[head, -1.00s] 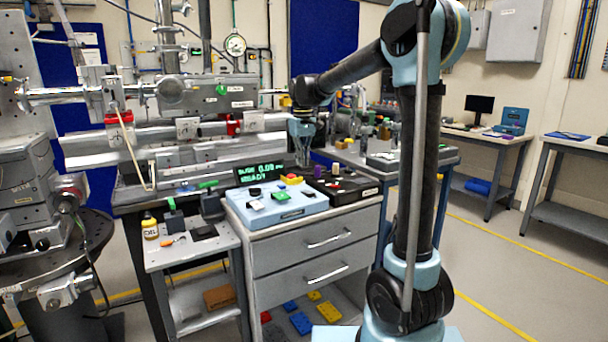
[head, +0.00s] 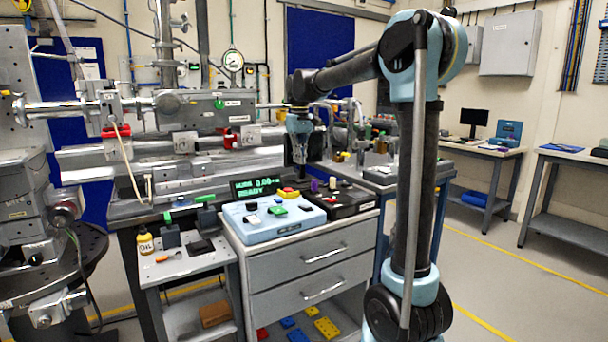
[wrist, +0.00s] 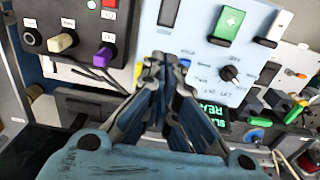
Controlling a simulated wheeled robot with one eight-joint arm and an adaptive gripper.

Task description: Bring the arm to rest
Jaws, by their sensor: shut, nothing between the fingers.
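My gripper (head: 299,157) hangs pointing down from my arm, above the back of the drawer cabinet's top. Its fingers are together and empty. In the wrist view my gripper (wrist: 158,62) shows with its fingertips closed, in front of the light blue control box (wrist: 205,50). That control box (head: 262,229) stands on the cabinet with a green button, black switches and a yellow-and-red button. A green-lit display (head: 254,187) stands behind it. I cannot tell the exact gap between the fingertips and the boxes.
A black control box (head: 345,205) with knobs sits right of the blue one. A grey drawer cabinet (head: 322,268) bears both. Open floor (head: 480,270) lies to the right.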

